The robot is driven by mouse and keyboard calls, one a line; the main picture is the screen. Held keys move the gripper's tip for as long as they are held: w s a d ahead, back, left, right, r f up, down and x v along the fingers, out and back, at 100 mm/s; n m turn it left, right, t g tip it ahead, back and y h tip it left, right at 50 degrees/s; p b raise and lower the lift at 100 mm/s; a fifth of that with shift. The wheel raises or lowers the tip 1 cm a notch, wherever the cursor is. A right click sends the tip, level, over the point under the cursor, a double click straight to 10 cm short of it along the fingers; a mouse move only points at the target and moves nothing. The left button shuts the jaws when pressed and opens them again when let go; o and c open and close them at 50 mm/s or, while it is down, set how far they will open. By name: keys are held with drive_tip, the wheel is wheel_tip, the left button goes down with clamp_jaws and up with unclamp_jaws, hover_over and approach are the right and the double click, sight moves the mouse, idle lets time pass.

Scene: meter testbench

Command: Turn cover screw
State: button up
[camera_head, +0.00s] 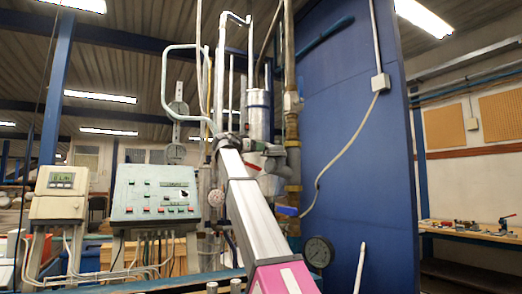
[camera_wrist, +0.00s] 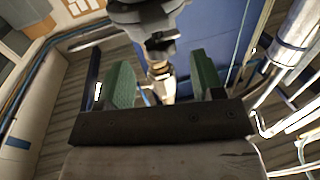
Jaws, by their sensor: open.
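My gripper (camera_wrist: 160,65) is open in the wrist view, with its two green-padded fingers wide apart. A grey, round metal fitting (camera_wrist: 150,14) enters from the top edge, with a small stepped grey knob (camera_wrist: 160,41) under it. The knob lies roughly in line with the gap between the fingers, beyond the tips, and no finger appears to touch it. I cannot tell for sure which part is the cover screw. In the head view I cannot make out my gripper or the screw clearly.
In the head view, vertical pipes (camera_head: 291,100) and a blue panel (camera_head: 355,150) stand close on the right. A control box (camera_head: 155,193) and a display unit (camera_head: 60,192) stand left. A round gauge (camera_head: 318,253) sits low. The bench (camera_head: 475,237) is far right.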

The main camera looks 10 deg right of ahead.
drive_tip(key=x, duration=0.3)
drive_tip(key=shift+d, duration=0.15)
drive_tip(key=c, duration=0.9)
drive_tip(key=shift+w+m+g, duration=0.2)
drive_tip(key=shift+m+g, duration=0.1)
drive_tip(key=shift+g, duration=0.1)
drive_tip(key=shift+w+m+g+h, duration=0.15)
drive_tip(key=shift+m+g+h, duration=0.2)
drive_tip(key=shift+m+g, duration=1.1)
drive_tip(key=shift+w+m+g+h, duration=0.3)
drive_tip(key=shift+m+g, duration=0.5)
drive_tip(key=shift+g, duration=1.2)
drive_tip(key=shift+w+m+g+h, duration=0.1)
drive_tip(key=shift+m+g+h, duration=0.35)
drive_tip(key=shift+m+g, duration=1)
drive_tip(key=shift+g, duration=0.6)
